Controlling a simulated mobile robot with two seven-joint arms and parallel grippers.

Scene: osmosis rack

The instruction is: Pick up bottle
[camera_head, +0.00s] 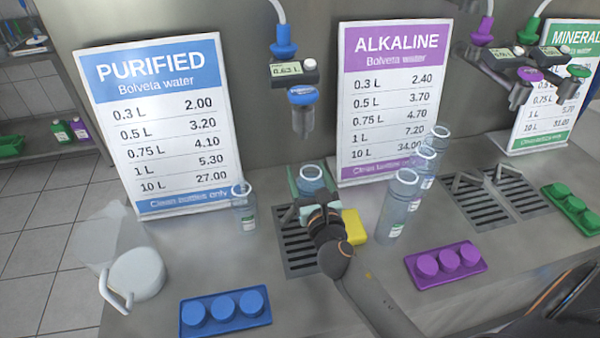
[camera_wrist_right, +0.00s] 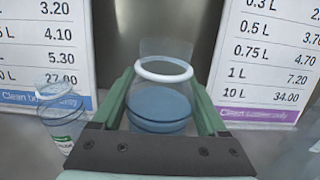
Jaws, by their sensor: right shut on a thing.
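A clear, bluish bottle (camera_head: 311,173) with a white neck ring stands upright over the drain grate, below the blue-capped dispenser nozzle (camera_head: 303,97). My right gripper (camera_head: 312,188) is shut on it, with a green finger on each side. In the right wrist view the bottle (camera_wrist_right: 160,103) sits between the two fingers (camera_wrist_right: 161,95), its open mouth facing up. Its lower part is hidden by the gripper in both views. My left gripper does not show.
Another bottle (camera_head: 244,208) stands left of the grate (camera_head: 297,248). Several bottles (camera_head: 398,205) stand in a row at right. A yellow block (camera_head: 354,227) lies beside my gripper. Blue (camera_head: 225,312) and purple (camera_head: 446,266) cap trays lie in front; a white jug (camera_head: 137,274) is at left.

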